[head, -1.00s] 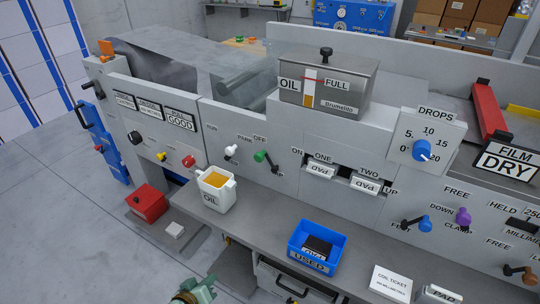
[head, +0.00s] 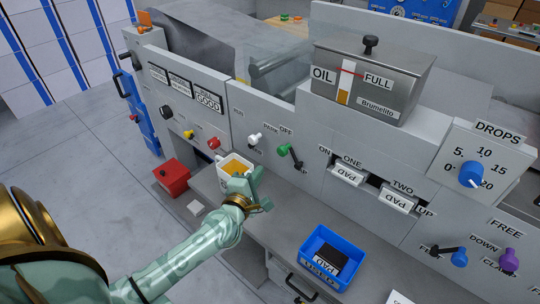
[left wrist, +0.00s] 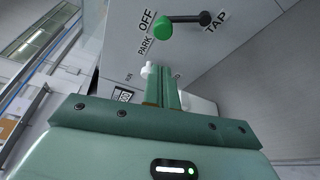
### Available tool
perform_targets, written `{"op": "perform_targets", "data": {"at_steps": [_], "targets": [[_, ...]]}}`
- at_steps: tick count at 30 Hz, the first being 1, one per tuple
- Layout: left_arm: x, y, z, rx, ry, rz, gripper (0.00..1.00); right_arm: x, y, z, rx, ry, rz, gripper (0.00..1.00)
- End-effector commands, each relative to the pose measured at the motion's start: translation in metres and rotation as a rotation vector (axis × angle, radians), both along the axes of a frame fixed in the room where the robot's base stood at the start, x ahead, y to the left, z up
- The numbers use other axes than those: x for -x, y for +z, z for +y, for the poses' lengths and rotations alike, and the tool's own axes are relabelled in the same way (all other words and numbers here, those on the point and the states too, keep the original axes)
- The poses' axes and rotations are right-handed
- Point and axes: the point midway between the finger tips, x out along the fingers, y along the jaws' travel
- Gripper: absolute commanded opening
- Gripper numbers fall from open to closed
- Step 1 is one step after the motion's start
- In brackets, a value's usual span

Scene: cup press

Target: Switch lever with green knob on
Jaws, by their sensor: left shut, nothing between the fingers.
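The lever with the green knob (head: 284,150) is on the grey machine's front panel in the head view. In the left wrist view the green knob (left wrist: 163,30) is beside the OFF label, and its black arm runs right toward TAP. My left gripper (head: 252,180) is in front of the panel, below and left of the green knob in the picture, apart from it. In the left wrist view its fingers (left wrist: 162,78) are together and empty, pointing toward the panel below the knob. My right gripper is not in view.
A white-knobbed lever (head: 254,139) sits left of the green one. A blue bin (head: 318,275) is on the ledge to the right. A steel oil tank (head: 385,85) sits above.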

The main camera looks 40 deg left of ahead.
Motion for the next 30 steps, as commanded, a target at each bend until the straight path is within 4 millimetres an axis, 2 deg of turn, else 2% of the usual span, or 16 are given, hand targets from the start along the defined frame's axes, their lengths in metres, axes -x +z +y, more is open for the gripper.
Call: {"op": "perform_targets", "data": {"at_steps": [5,12,18,23,30], "targets": [[-0.017,-0.003,0.004,-0.002,0.000,0.000,0.00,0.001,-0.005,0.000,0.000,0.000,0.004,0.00],[-0.061,-0.009,0.015,-0.003,-0.001,0.000,0.00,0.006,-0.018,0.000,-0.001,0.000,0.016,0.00],[-0.087,-0.010,0.022,-0.003,-0.001,0.002,0.00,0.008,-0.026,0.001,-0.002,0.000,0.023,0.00],[-0.095,-0.009,0.024,-0.002,-0.001,0.000,0.00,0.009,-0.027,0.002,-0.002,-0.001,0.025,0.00],[-0.096,-0.008,0.024,-0.003,-0.001,0.000,0.00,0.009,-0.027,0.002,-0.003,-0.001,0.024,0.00]]}}
